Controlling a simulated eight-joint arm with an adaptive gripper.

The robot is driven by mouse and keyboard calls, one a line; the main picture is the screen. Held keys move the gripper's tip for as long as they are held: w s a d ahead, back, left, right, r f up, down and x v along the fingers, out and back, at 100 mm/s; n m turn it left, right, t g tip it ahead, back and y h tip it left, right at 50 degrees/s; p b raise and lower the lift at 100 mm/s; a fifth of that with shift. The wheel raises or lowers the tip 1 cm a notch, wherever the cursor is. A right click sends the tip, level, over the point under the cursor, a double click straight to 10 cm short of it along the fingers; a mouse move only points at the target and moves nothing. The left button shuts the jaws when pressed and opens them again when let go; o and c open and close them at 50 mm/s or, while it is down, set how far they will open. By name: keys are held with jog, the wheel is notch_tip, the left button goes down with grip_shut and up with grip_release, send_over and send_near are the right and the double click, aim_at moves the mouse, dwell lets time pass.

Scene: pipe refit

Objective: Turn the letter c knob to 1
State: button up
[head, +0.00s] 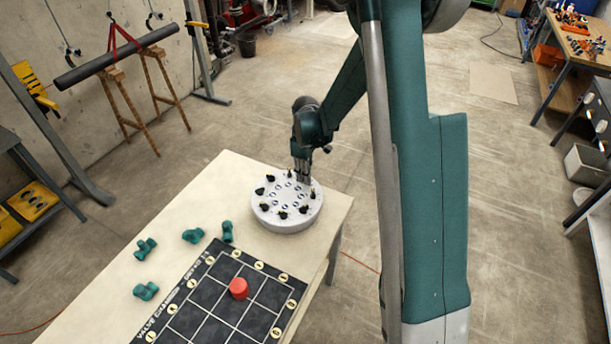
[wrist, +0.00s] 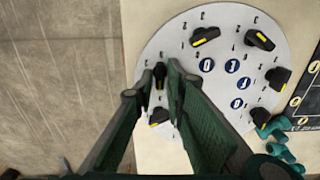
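A round white dial plate (head: 287,222) stands on the pale table, with several black knobs around its rim and round blue marks in its middle. The plate also fills much of the wrist view (wrist: 225,60), where knobs with yellow stripes show. Small letters or numbers are printed by the knobs; they are too small to tell which knob is c. My gripper (head: 302,175) is over the plate's far edge. In the wrist view my gripper (wrist: 160,76) is open, with its fingers on either side of one black knob (wrist: 159,72). I cannot tell whether they touch it.
A dark gridded board (head: 233,300) with a red cylinder (head: 239,288) lies nearer on the table (head: 210,200). Several teal pipe fittings (head: 193,235) lie left of the plate. A dark pipe (head: 115,68) rests on wooden trestles behind. Open floor lies beyond the table.

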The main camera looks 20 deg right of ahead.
grip_shut()
jog(key=shift+f+m+b, duration=0.1)
jog(key=shift+m+b, duration=0.3)
jog(key=shift+m, duration=0.1)
jog(key=m+b, duration=0.2)
jog(key=m, duration=0.2)
jog(key=shift+d+b, duration=0.15)
jog(key=shift+b, duration=0.15)
jog(key=m+b, duration=0.2)
jog(key=m, duration=0.4)
jog(key=shift+d+m, duration=0.15)
jog(key=shift+m, duration=0.15)
jog(key=shift+o, duration=2)
grip_release()
